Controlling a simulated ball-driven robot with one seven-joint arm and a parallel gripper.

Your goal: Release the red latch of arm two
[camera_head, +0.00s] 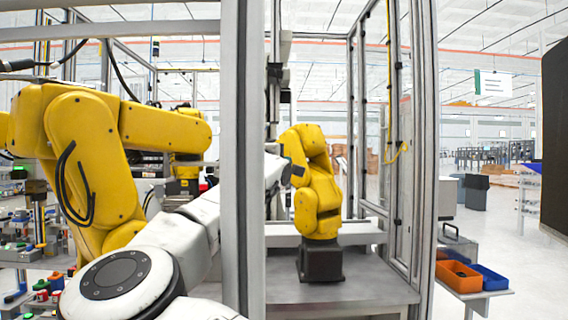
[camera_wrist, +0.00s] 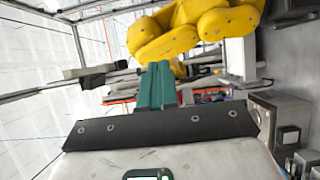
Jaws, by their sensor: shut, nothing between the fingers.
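A yellow robot arm (camera_head: 318,190) stands on a dark base on a grey table inside the frame, in the middle of the head view. A larger yellow arm (camera_head: 85,140) fills the left. I cannot tell which is arm two, and I cannot make out a red latch. My gripper (camera_head: 298,168) is at the end of my white arm, which passes behind a grey post. In the head view it is small and overlaps the middle yellow arm; touching cannot be told. In the wrist view my teal fingers (camera_wrist: 156,86) are shut together and empty, below a yellow arm (camera_wrist: 195,28).
A thick grey post (camera_head: 243,150) crosses in front of my arm. Another post (camera_head: 424,150) stands right of the table (camera_head: 340,290). Orange (camera_head: 458,276) and blue (camera_head: 489,277) bins sit at the right. Small parts crowd the lower left. Open floor lies at the far right.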

